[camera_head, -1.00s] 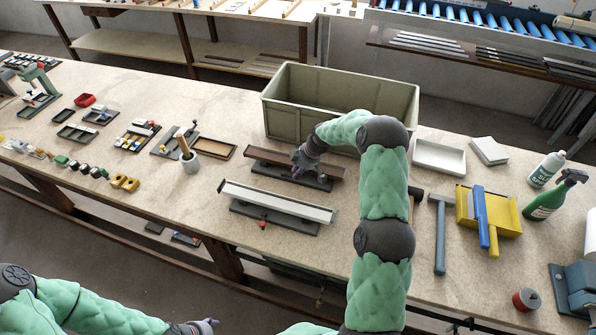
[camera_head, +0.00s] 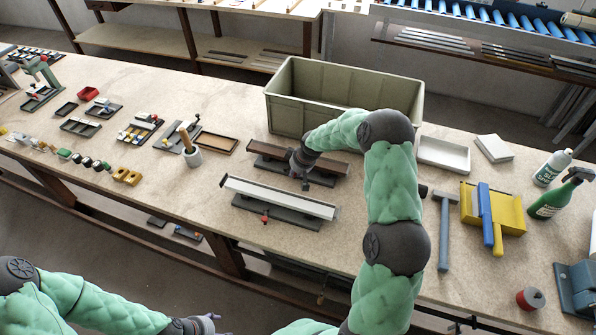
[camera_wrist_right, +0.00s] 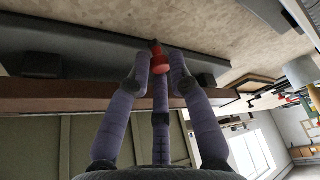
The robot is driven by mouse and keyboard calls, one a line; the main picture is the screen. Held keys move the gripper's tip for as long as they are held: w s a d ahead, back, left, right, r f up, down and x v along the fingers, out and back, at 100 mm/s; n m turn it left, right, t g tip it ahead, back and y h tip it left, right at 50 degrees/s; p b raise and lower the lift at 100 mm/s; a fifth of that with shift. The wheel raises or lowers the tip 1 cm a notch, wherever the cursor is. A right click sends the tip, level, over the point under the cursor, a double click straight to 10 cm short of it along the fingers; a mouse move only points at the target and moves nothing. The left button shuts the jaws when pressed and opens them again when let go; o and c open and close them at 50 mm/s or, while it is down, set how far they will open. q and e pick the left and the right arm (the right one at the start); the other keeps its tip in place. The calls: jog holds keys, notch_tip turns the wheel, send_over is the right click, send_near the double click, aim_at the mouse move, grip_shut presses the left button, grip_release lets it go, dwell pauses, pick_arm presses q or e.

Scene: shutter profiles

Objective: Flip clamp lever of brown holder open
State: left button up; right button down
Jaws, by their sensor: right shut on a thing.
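The brown holder (camera_head: 272,152) is a long brown profile on a dark base, behind a similar holder with a white profile (camera_head: 280,197). My right gripper (camera_head: 305,184) is at the front side of the brown holder and hides part of it. In the right wrist view, the fingers of my right gripper (camera_wrist_right: 160,66) are closed around a small red clamp lever (camera_wrist_right: 159,58) beside the brown profile (camera_wrist_right: 60,104). The lever's exact angle is hard to tell. My left gripper (camera_head: 207,324) is at the bottom edge, away from the bench, its fingers too small to read.
A large green-grey crate (camera_head: 290,112) stands behind the brown holder. The white holder has its own red lever (camera_head: 265,217). A hammer (camera_head: 445,230), a white tray (camera_head: 443,155) and a yellow dustpan (camera_head: 508,215) lie to the right. Small trays and parts fill the left.

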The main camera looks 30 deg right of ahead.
jog(key=shift+w+a+f+m+h+b, duration=0.1)
jog(key=shift+a+m+h+b, duration=0.6)
jog(key=shift+b, duration=1.4)
jog(key=shift+w+a+f+m+y+b, duration=0.1)
jog(key=shift+a+m+b, duration=0.3)
jog(key=shift+m+b, duration=1.3)
jog(key=shift+w+a+m+h+b, duration=0.1)
jog(key=shift+a+m+h+b, duration=0.4)
jog(key=shift+b, duration=2)
jog(key=shift+w+a+r+m+h+b, duration=0.2)
jog(key=shift+m+b, duration=0.25)
jog(key=shift+b, duration=0.3)
jog(key=shift+s+a+m+h+b, duration=0.1)
jog(key=shift+a+m+b, duration=0.15)
jog(key=shift+m+b, duration=0.35)
jog(key=c, duration=1.4)
grip_release()
jog(key=v, duration=1.2)
jog(key=shift+w, duration=0.25)
jog(key=shift+r, duration=0.2)
